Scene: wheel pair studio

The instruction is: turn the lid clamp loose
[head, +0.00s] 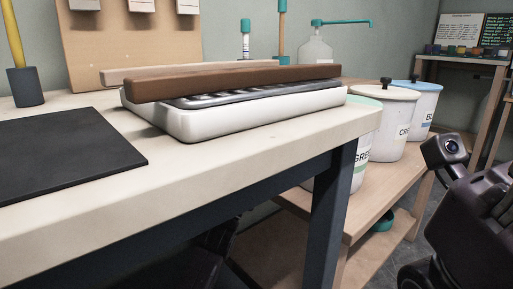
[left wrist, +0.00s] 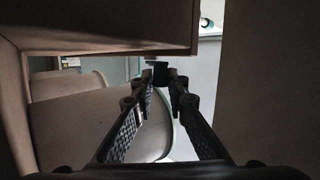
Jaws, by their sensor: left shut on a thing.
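My left gripper (left wrist: 161,80) shows in the left wrist view with its fingertips closed on a small dark piece (left wrist: 160,70), which looks like the lid clamp. Its exact shape is too dark to tell. A large pale rounded bucket (left wrist: 75,122) lies just behind the fingers. In the head view the left gripper is hidden. The green-lidded bucket (head: 363,142) is partly covered by the table corner, and no clamp shows on it. The cream bucket (head: 396,127) and the blue-lidded bucket (head: 426,104) each have a black knob on top.
The pale table (head: 215,168) carries a white tray (head: 245,122) with a brown board (head: 230,80) and a black mat (head: 60,152). The buckets stand on a low wooden bench (head: 388,188) beyond the table's corner and leg. My right arm is at the right edge.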

